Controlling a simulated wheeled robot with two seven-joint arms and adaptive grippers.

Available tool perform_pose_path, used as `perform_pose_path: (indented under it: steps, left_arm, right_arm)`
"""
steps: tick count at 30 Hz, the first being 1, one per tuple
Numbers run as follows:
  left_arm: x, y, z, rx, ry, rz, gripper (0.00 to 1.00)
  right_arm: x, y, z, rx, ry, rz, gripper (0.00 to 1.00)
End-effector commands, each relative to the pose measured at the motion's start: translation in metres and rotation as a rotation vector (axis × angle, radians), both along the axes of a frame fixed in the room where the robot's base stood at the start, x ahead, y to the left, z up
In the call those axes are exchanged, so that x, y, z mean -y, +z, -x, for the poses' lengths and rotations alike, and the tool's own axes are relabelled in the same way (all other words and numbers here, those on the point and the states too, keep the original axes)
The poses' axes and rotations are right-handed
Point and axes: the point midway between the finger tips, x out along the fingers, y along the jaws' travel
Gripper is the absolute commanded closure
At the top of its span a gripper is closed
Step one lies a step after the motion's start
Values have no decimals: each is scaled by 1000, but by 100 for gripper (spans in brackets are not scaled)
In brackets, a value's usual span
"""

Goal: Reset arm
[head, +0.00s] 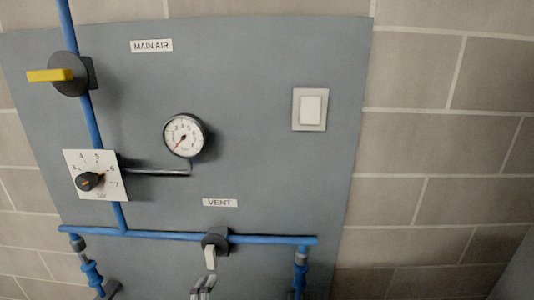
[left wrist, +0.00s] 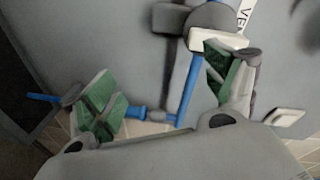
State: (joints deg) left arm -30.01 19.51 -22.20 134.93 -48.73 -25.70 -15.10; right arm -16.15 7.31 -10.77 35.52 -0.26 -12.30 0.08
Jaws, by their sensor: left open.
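My left gripper (left wrist: 160,78) is open in the left wrist view, its green-padded fingers spread apart with nothing held between them. The white vent valve handle (left wrist: 218,39) shows close to the right finger; I cannot tell if they touch. In the head view, grey parts of my left gripper (head: 203,288) show at the bottom edge, just below the vent valve handle (head: 210,257), which points down. The rest of that arm is out of the head view. My right gripper is in neither view.
A grey panel (head: 262,60) on a block wall carries a yellow-handled valve (head: 50,76), a regulator knob (head: 90,181), a pressure gauge (head: 184,135) and a white switch (head: 310,109). A blue pipe (head: 270,239) runs across below the VENT label (head: 220,203).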

Motion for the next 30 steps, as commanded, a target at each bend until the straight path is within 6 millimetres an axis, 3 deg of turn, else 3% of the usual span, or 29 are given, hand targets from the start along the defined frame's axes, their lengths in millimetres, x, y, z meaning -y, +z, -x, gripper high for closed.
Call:
perform_pose_path:
  steps: [7, 14, 21, 30]
  left_arm:
    - [1, -91, 3, -167, -13, 95, 14]
    - [-10, -189, 18, -344, 9, 183, 14]
    - [-31, -284, 46, -516, 68, 260, 14]
    - [-65, -389, 95, -709, 175, 347, 14]
  right_arm:
    - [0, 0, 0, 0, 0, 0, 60]
    - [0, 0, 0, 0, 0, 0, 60]
    - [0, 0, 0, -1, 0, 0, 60]
    - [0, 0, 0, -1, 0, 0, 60]
